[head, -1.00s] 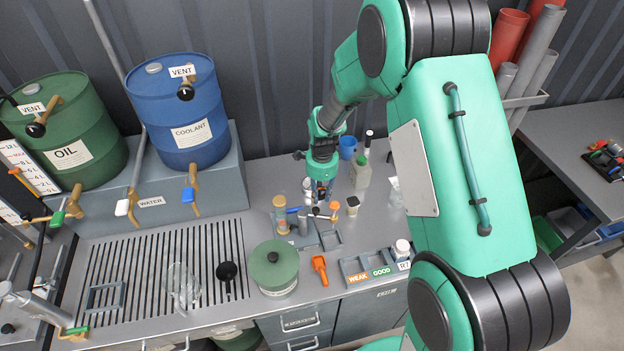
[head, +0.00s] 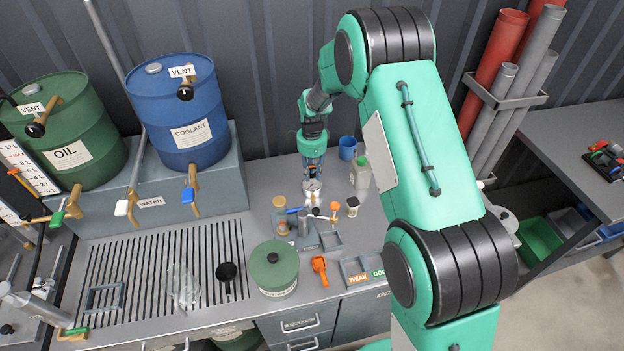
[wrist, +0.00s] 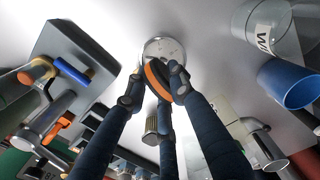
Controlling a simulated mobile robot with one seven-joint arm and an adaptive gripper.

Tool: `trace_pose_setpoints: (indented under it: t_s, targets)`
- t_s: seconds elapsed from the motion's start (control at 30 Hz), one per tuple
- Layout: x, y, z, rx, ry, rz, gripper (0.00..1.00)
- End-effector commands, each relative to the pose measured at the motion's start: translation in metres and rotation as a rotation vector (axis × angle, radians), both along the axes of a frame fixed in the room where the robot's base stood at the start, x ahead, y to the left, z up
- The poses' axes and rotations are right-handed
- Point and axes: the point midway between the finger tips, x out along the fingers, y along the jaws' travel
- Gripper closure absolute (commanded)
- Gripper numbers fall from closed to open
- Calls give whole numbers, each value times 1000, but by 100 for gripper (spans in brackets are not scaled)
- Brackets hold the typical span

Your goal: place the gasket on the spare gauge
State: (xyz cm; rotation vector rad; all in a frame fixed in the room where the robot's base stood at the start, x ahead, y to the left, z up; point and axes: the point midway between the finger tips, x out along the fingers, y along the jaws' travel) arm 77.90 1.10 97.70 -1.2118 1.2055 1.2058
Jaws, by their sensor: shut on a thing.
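My gripper (wrist: 156,90) is shut on the gasket (wrist: 153,79), a thin dark disc with an orange edge, held tilted between the fingertips. In the wrist view, the round pale face of what looks like the spare gauge (wrist: 163,47) shows just beyond the gasket, which partly covers it. I cannot tell whether they touch. In the head view, my gripper (head: 313,172) points down close above the silvery gauge (head: 312,187) on the bench. The gasket is too small to make out there.
A blue cup (head: 347,148) and a clear bottle (head: 361,172) stand right of my gripper. A small rack (head: 300,241) with tools, an orange-handled thing (head: 320,269) and a green lidded pot (head: 274,268) stand nearer the front. The slotted drain (head: 150,270) lies to the left.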

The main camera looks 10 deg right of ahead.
Motion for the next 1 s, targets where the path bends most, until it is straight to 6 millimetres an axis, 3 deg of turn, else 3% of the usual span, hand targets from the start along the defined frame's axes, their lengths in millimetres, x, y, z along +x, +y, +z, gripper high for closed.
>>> trace_pose_setpoints:
  t_s: [0.27,0.63,1.0]
  targets:
    - [0,0,-2,0,0,0,94]
    - [0,0,-34,0,0,0,94]
    - [0,0,-36,0,0,0,94]
